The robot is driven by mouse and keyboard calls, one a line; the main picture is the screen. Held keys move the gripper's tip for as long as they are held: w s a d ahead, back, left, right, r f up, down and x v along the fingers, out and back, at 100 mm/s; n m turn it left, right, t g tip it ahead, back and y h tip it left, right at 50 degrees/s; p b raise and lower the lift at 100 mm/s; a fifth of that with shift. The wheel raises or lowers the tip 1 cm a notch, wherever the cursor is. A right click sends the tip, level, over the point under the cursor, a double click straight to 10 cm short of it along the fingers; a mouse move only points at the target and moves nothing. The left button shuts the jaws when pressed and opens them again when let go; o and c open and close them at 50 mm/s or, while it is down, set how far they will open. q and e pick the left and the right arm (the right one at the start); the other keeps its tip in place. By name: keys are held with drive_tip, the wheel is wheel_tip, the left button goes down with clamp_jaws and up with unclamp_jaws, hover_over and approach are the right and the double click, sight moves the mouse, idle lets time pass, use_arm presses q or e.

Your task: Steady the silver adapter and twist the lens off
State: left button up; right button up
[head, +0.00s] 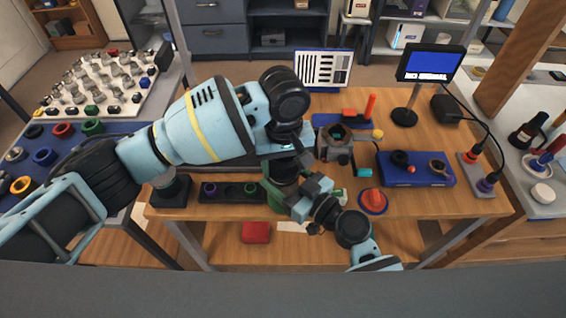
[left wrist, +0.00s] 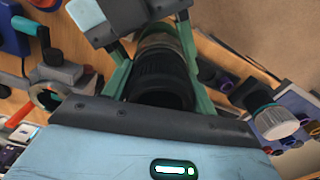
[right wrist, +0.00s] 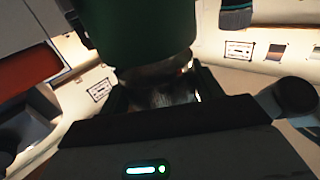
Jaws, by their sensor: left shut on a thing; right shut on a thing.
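The black lens (left wrist: 163,78) stands between the fingers of my left gripper (left wrist: 160,88), which is shut on it. In the head view the lens (head: 284,172) shows just below my left gripper (head: 288,148). The silver adapter (right wrist: 158,88) sits against a dark green cylinder (right wrist: 140,30) in the right wrist view. My right gripper (right wrist: 155,98) is shut on the adapter. In the head view my right gripper (head: 303,196) reaches it from the lower right and mostly hides it. The green cylinder (head: 272,194) is partly hidden there.
A black holder strip (head: 228,191) lies to the left and a red-topped dome (head: 373,200) to the right. A blue box (head: 415,168) and a small monitor (head: 430,63) stand farther right. A grey device (head: 337,142) is close to the right of the lens.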

sight(293, 181)
use_arm(q)
drive_tip(key=shift+r, duration=1.2)
idle(0.5)
drive_tip(key=shift+r, duration=2.4)
use_arm(e)
drive_tip(key=o, duration=1.4)
drive_tip(key=shift+c, duration=0.2)
drive_tip(key=shift+r+v, duration=0.35)
drive_tip(key=shift+v, duration=1.15)
drive_tip(key=shift+r+v, duration=0.35)
drive_tip(key=shift+v, duration=1.15)
drive_tip(key=shift+r+v, duration=0.35)
drive_tip(key=shift+v, duration=1.2)
drive_tip(key=shift+a, duration=0.1)
drive_tip(key=shift+s, duration=0.1)
